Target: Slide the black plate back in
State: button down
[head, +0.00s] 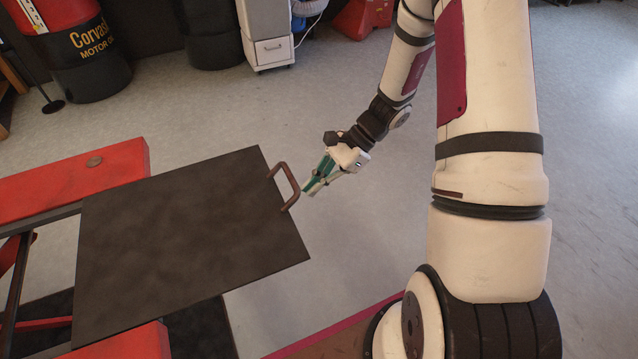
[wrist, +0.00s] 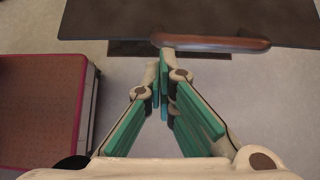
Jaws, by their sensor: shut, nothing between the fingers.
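The black plate (head: 180,235) lies flat, sticking out from the red lift between its two red rails. A brown handle (head: 286,187) stands at its right edge. In the wrist view the plate (wrist: 110,20) spans the top, with the handle (wrist: 212,42) along its near edge. My gripper (head: 308,190) is just to the right of the handle, pointing at it. In the wrist view my gripper (wrist: 161,80) is shut and empty, its fingertips close to the left part of the handle. I cannot tell whether they touch it.
The red lift rails (head: 75,180) flank the plate. Black and red oil drums (head: 85,60) and a grey cabinet (head: 267,35) stand at the back. The grey floor (head: 230,110) is clear around my arm. My red-topped base (wrist: 40,110) shows at left in the wrist view.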

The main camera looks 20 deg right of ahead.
jog(key=b, duration=0.3)
send_near(197, 239)
jog(key=a, duration=0.3)
jog(key=a+f, duration=0.1)
jog(key=a, duration=0.2)
jog(key=a+f, duration=0.1)
jog(key=a, duration=0.2)
jog(key=shift+s+a+f, duration=0.1)
jog(key=shift+s+f, duration=0.05)
jog(key=shift+f, duration=0.1)
jog(key=shift+a+r, duration=0.1)
jog(key=shift+a, duration=0.75)
jog(key=shift+d, duration=0.3)
jog(key=d, duration=0.3)
jog(key=p+v, duration=0.3)
jog(key=v, duration=0.7)
jog(key=shift+d+f, duration=0.2)
jog(key=shift+d, duration=0.2)
